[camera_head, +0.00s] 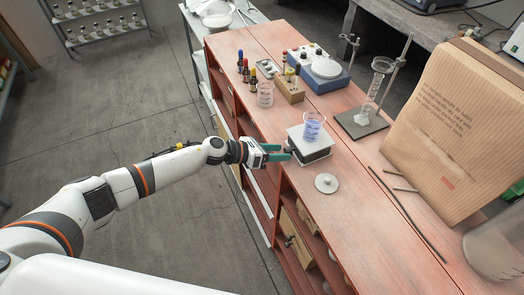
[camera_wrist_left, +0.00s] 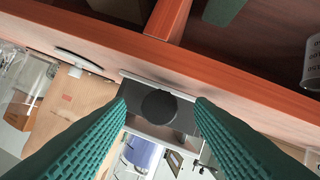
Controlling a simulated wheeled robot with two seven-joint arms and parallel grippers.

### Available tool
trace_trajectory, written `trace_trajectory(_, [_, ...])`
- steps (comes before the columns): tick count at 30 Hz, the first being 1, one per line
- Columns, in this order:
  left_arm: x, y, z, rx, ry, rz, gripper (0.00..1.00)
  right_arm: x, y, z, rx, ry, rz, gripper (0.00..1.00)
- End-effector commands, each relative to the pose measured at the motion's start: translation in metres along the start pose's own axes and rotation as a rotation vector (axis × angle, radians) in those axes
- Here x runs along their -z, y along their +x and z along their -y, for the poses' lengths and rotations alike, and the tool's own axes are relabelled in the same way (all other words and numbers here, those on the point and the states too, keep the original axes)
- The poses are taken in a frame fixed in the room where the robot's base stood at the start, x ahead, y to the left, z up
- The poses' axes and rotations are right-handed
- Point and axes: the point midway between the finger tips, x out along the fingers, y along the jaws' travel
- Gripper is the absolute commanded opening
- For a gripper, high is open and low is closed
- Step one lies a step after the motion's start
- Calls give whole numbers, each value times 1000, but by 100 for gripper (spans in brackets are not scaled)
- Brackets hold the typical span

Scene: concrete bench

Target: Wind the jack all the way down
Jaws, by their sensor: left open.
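The jack (camera_head: 318,152) stands near the front edge of the red bench, with a pale top plate and dark sides. A glass beaker of blue liquid (camera_head: 313,127) stands upright on it. My left gripper (camera_head: 283,152) is at the jack's left side, its green fingers pointing at it. In the left wrist view, the jack's round dark knob (camera_wrist_left: 159,106) shows between the open fingers, with a gap on each side. The beaker (camera_wrist_left: 143,152) shows beyond the jack (camera_wrist_left: 184,116). My right gripper is out of view.
A pale disc with a small knob (camera_head: 326,183) lies near the jack. A stand with glassware (camera_head: 362,121), thin rods (camera_head: 408,210) and a large paper bag (camera_head: 455,125) are to the right. A blue-based device (camera_head: 318,76) and an empty beaker (camera_head: 265,95) stand behind.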

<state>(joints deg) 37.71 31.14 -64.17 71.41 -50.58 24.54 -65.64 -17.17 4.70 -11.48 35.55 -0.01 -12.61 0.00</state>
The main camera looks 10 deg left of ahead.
Motion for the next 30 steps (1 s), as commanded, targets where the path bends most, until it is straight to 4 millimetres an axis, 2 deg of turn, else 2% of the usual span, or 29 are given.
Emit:
trace_trajectory(9, [-4, -67, 2, 3, 2, 3, 49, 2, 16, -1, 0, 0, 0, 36])
trace_trajectory(15, [-3, -98, 1, 3, 0, 2, 49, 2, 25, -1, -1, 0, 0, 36])
trace_trajectory(21, [-1, -110, 0, 1, 0, 1, 49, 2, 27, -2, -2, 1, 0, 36])
trace_trajectory(30, [-2, -108, -1, -1, 1, -1, 49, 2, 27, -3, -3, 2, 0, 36])
